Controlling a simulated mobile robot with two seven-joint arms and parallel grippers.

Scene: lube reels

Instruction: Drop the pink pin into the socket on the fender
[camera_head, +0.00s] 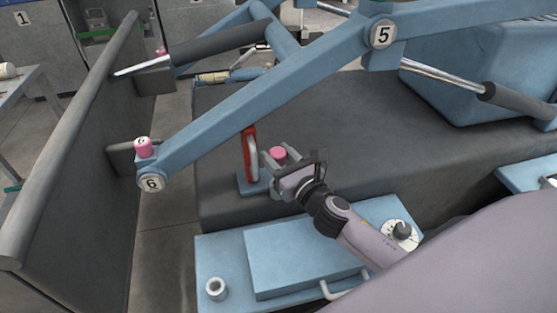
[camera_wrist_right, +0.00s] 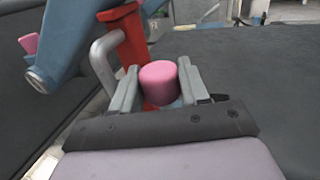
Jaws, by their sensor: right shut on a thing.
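A pink pin (camera_head: 278,152) is held between the fingers of my right gripper (camera_head: 275,163). In the right wrist view the pink pin (camera_wrist_right: 159,82) stands between the two grey fingers (camera_wrist_right: 157,92); its lower part is hidden. A small round grey socket (camera_head: 215,288) with a dark opening sits near the left front of the light-blue fender panel (camera_head: 221,249). The held pin is above and to the right of that socket, well apart from it. My left gripper is not in view.
A red post with a grey handle (camera_head: 251,155) stands just left of my right gripper. A blue beam ends at joint 6, with another pink pin (camera_head: 142,146) there. A raised blue box, handle and dial (camera_head: 401,235) are on the fender. A grey wall (camera_head: 90,150) stands left.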

